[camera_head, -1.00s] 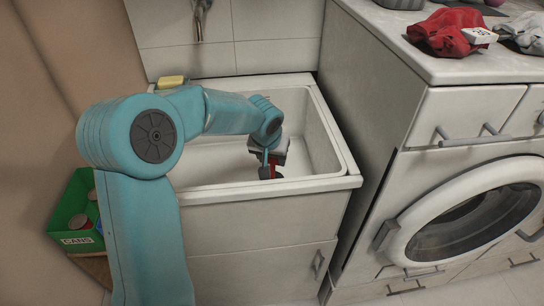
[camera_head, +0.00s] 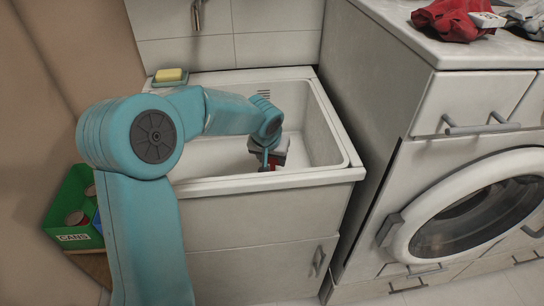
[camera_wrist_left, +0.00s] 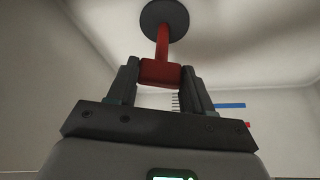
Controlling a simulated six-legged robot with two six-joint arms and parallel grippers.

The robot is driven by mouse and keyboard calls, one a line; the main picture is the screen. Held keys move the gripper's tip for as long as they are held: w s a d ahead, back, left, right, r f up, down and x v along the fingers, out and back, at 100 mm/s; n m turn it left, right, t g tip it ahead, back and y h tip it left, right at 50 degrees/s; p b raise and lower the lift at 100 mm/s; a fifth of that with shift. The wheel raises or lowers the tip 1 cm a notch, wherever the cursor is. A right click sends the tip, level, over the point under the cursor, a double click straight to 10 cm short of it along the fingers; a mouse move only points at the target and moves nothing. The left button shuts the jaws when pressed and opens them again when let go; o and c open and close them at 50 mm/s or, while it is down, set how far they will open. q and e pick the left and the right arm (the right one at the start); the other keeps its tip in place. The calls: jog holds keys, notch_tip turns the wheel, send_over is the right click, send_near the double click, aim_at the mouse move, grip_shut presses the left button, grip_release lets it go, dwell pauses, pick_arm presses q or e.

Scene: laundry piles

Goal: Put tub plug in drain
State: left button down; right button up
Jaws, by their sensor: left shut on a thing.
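The tub plug (camera_wrist_left: 163,20) is a dark round disc on a red stem with a red block-shaped grip. My left gripper (camera_wrist_left: 160,78) is shut on the red block, with the disc held out beyond its fingertips. In the head view my left gripper (camera_head: 268,160) is over the white sink basin (camera_head: 321,128), near the front rim. Only a small red bit of the plug shows there; the rest is hidden by the rim and gripper. The drain does not show in either view. My right gripper is not in view.
Yellow soap (camera_head: 168,75) sits at the sink's back left corner, below a tap (camera_head: 196,15). A white counter with a washing machine (camera_head: 470,215) and red cloth (camera_head: 447,20) stands at the right. A green cans bin (camera_head: 70,235) is at the left.

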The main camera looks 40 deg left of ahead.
pick_arm(q)
jog(key=shift+f, duration=0.35)
jog(key=shift+c, duration=1.9)
grip_release()
notch_tip(320, 180, up, 20)
jog(key=p, duration=0.4)
